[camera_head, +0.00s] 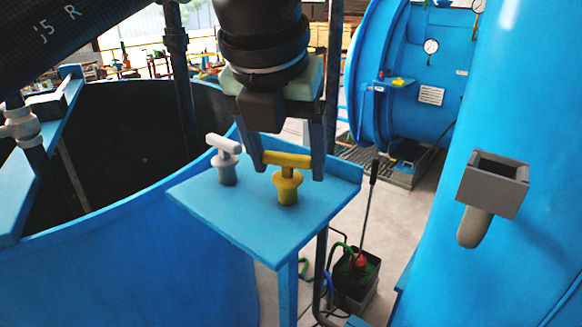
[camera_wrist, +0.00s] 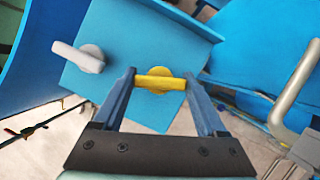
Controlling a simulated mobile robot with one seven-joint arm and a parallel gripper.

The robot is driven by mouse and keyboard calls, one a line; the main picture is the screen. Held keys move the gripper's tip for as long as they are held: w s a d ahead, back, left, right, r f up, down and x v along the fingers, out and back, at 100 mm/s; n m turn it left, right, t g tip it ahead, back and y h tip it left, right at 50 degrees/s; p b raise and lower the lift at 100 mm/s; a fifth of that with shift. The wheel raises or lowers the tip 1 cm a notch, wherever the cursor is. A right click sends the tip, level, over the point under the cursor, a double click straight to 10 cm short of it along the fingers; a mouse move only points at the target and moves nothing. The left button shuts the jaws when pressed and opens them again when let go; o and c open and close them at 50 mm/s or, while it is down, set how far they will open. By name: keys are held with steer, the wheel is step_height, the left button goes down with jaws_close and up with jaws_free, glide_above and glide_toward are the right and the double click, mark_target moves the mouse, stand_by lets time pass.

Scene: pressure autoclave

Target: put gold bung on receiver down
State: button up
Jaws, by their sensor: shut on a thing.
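The gold bung (camera_head: 288,186) is a yellow T-handled plug standing upright at the blue shelf plate (camera_head: 240,222). Its crossbar lies between the two fingers of my gripper (camera_head: 290,165), which is shut on it from above. In the wrist view the yellow crossbar (camera_wrist: 160,83) spans from one fingertip to the other of my gripper (camera_wrist: 161,84). A white-grey T-handled bung (camera_head: 225,160) stands on the same plate to the left. The grey receiver (camera_head: 494,184), a square-mouthed socket with a rounded lower end, is mounted on the blue wall at right; I cannot be sure it is the one named.
A large open blue vessel (camera_head: 120,220) with a dark inside fills the left. A blue curved wall (camera_head: 535,90) stands at the right. A dark bin (camera_head: 357,280) with a thin rod beside it is on the floor below. A blue tank with gauges (camera_head: 420,80) stands behind.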

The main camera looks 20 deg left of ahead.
steer(key=o, duration=1.3)
steer(key=shift+f, duration=0.1)
steer(key=shift+o, duration=0.2)
steer(key=p+v, duration=0.9)
steer(key=v, duration=0.3)
steer(key=shift+r, duration=0.25)
